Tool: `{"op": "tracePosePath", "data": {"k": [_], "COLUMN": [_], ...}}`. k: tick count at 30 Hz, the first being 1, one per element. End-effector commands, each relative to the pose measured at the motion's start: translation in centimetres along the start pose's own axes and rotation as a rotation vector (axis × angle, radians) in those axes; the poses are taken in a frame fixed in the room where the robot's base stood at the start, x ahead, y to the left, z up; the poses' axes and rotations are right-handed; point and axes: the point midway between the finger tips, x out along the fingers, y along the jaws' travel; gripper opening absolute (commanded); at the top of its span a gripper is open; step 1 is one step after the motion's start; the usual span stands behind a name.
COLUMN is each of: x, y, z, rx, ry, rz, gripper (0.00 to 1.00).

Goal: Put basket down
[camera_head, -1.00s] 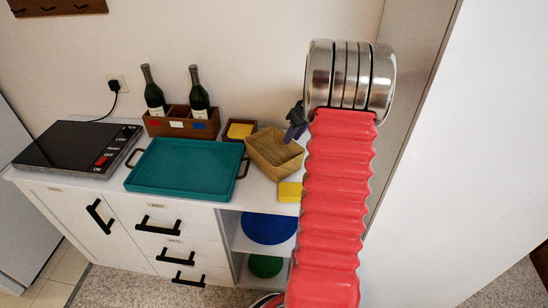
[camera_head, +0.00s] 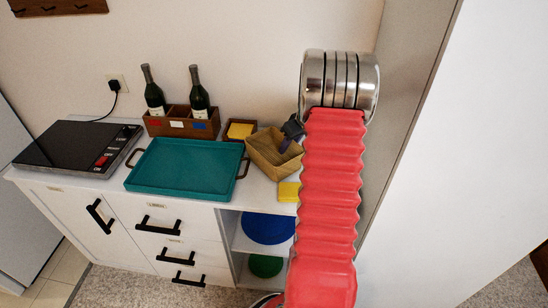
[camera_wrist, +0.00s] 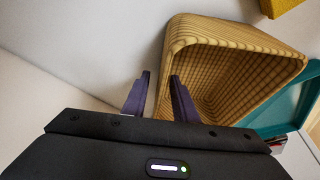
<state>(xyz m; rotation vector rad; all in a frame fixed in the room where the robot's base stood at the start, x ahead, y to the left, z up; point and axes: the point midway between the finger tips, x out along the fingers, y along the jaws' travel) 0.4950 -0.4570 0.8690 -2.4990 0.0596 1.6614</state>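The basket (camera_head: 268,158) is a light tan woven box at the right end of the counter, right of the green tray. It sits tilted, with its opening partly facing up. My gripper (camera_head: 291,140) is at its right rear side, partly hidden by my red arm. In the wrist view the basket (camera_wrist: 235,45) is close, its opening toward the camera. The dark purple fingers of my gripper (camera_wrist: 159,76) straddle its near wall, one outside and one inside, and appear shut on it. Whether its underside touches the counter is hidden.
The green tray (camera_head: 185,190) lies left of the basket. A yellow block (camera_head: 289,192) is just in front, and a small box with a yellow item (camera_head: 240,130) is behind. A bottle rack (camera_head: 180,125) and hob (camera_head: 75,147) are farther left. A tall white panel is at right.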

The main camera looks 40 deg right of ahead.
Motion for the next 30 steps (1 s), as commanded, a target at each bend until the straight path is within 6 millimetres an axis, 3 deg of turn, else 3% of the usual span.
{"op": "tracePosePath", "data": {"k": [17, 27, 30], "x": [0.19, 0.18, 0.18], "y": [0.06, 0.07, 0.08], "z": [0.02, 0.03, 0.03], "rx": [0.000, 0.001, 0.001], "ry": [0.000, 0.000, 0.000], "rz": [0.001, 0.001, 0.001], "gripper": [0.26, 0.02, 0.00]}}
